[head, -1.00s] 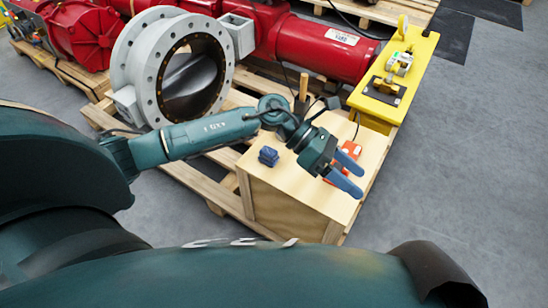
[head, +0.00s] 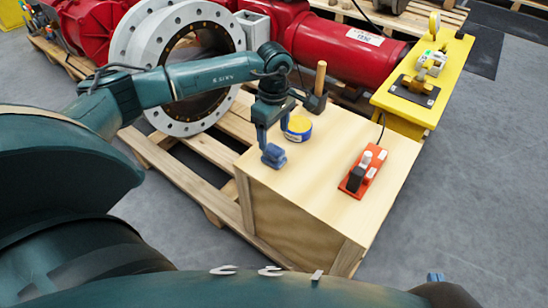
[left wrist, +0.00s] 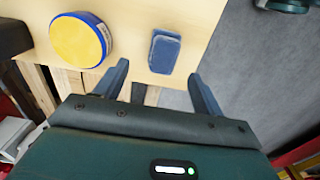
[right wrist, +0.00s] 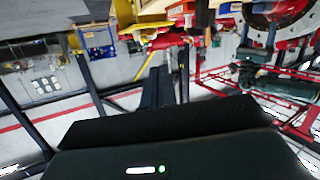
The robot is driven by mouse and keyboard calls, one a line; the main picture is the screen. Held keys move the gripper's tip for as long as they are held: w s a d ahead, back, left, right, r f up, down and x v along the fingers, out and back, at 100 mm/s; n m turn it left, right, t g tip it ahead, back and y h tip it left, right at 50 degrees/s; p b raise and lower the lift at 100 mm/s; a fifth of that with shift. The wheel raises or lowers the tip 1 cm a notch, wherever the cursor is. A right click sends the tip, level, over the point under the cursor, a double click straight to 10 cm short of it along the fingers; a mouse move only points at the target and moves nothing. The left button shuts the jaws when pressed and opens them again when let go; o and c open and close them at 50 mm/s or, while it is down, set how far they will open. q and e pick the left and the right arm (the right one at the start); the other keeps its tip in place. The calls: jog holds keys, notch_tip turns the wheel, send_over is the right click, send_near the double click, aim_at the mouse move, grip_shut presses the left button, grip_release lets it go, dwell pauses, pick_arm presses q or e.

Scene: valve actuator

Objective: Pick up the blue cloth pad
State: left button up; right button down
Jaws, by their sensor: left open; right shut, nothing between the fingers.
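The blue cloth pad (head: 274,155) lies near the left front corner of the wooden box top (head: 325,155). In the left wrist view the pad (left wrist: 165,52) is just beyond the fingertips, between the lines of the two fingers. My left gripper (head: 271,136) is open and points down at the pad; its fingers partly overlap the pad in the head view. The left gripper also shows in the left wrist view (left wrist: 158,70), with nothing between its fingers. My right gripper (right wrist: 165,72) is shut and empty, away from the box.
A blue and yellow tin (head: 298,128) stands close behind the pad. A wooden-handled tool (head: 319,85) stands at the back edge. A red device (head: 362,172) lies on the right. The yellow bench (head: 425,85) and the flanged valve (head: 180,65) stand behind.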

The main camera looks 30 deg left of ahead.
aim_at(274, 148)
pick_arm(q)
jog(key=shift+s+d+f+b, duration=0.15)
jog(key=shift+f+b, duration=0.25)
jog(key=shift+f, duration=1.15)
jog(key=shift+s+f+b, duration=0.1)
jog(key=shift+f+b, duration=0.25)
jog(key=shift+f, duration=1.2)
pick_arm(e)
jog(key=shift+w+a+r+n+t+y, duration=0.1)
jog(key=shift+w+a+n+t+y, duration=0.1)
jog(key=shift+n+t+y, duration=0.3)
pick_arm(q)
jog(key=shift+c, duration=0.2)
jog(key=c, duration=1)
notch_tip(274, 148, up, 9)
jog(key=shift+r+p, duration=0.1)
jog(key=shift+p, duration=1.05)
jog(key=shift+c, duration=0.2)
jog(key=shift+r, duration=0.5)
jog(key=o, duration=0.5)
jog(key=c, duration=0.4)
pick_arm(e)
jog(key=shift+s+d+m+g+h, duration=0.3)
jog(key=shift+m+g+h, duration=0.3)
jog(key=shift+g, duration=0.2)
